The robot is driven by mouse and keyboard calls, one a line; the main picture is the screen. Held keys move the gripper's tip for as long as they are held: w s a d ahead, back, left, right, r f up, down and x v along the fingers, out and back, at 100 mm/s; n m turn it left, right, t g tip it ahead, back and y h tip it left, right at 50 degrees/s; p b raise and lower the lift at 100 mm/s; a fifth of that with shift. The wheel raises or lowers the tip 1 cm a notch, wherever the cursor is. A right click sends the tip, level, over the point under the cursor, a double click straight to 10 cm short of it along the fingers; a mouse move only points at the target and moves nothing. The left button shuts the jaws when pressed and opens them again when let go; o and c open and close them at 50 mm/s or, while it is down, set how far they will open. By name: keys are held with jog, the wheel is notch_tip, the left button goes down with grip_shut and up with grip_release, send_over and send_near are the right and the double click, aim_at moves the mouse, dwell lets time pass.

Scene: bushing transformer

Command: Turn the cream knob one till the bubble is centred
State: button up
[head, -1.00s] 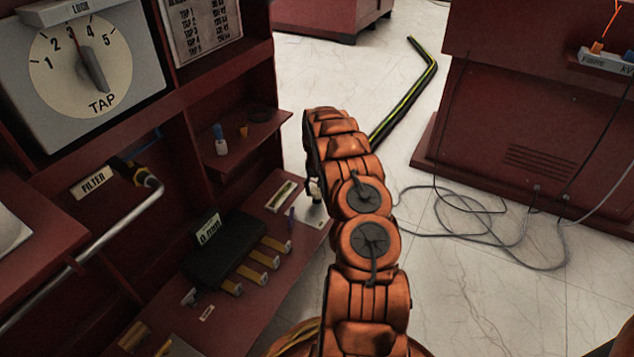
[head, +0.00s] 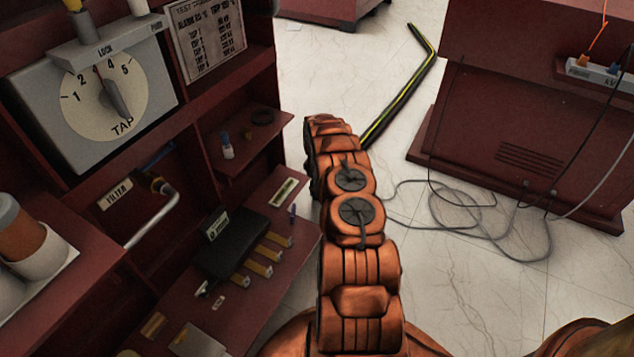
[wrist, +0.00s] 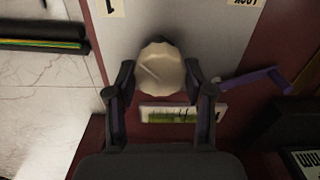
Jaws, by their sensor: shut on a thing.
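The cream knob (wrist: 162,70) with a slot line on its face sits between the fingers of my gripper (wrist: 161,78) in the wrist view. The gripper is shut on it, one finger on each side. The level vial (wrist: 168,114) lies just below the knob, a pale frame with a green window. Dark marks cross the green, but the bubble's place is too small to tell. In the head view the vial (head: 284,192) shows on the lower shelf. There, my arm hides the gripper and knob.
A purple lever (wrist: 255,80) stands right of my gripper. A black block with yellow-brown tabs (head: 235,245) sits left of the vial. A TAP dial (head: 105,95) is at upper left. Loose cables (head: 450,210) lie on the floor at right.

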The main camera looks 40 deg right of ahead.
jog(key=n+p, duration=0.2)
jog(key=n, duration=0.3)
jog(key=shift+n, duration=0.4)
dwell(0.4)
jog(key=o, duration=1.2)
jog(key=shift+c, duration=0.2)
jog(key=shift+r, duration=0.1)
notch_tip(320, 180, up, 12)
dwell(0.5)
